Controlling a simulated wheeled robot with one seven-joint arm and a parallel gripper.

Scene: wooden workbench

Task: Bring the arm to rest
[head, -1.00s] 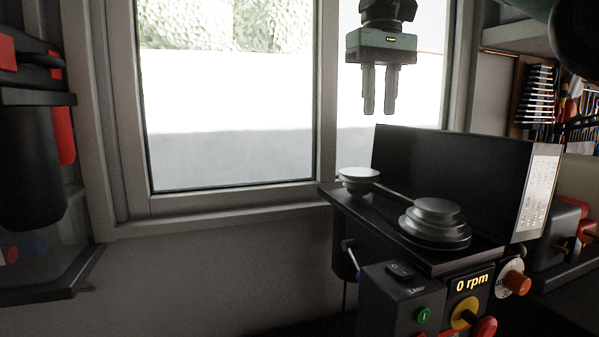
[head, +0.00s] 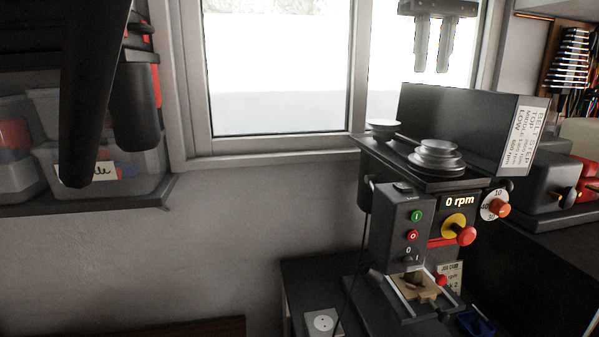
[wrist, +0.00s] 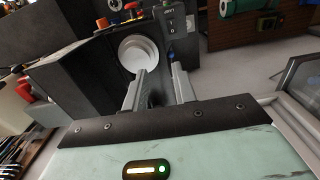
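My gripper (head: 432,55) hangs at the top of the head view, in front of the window and above the drill press. Its two fingers point down with a gap between them, and nothing is held. In the wrist view my gripper (wrist: 160,88) also shows its two fingers apart and empty. The drill press (head: 398,225) stands below it with its belt cover (head: 450,120) raised and its pulleys (head: 437,157) exposed. A pulley (wrist: 137,52) shows beyond the fingertips in the wrist view. The gripper touches nothing that I can see.
A dark shelf (head: 100,197) with clear bins (head: 45,170) is at the left. The press display reads 0 rpm. A vise with a wooden piece (head: 415,287) sits at its base. A grey machine (head: 540,180) stands at the right. The wall below the window is clear.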

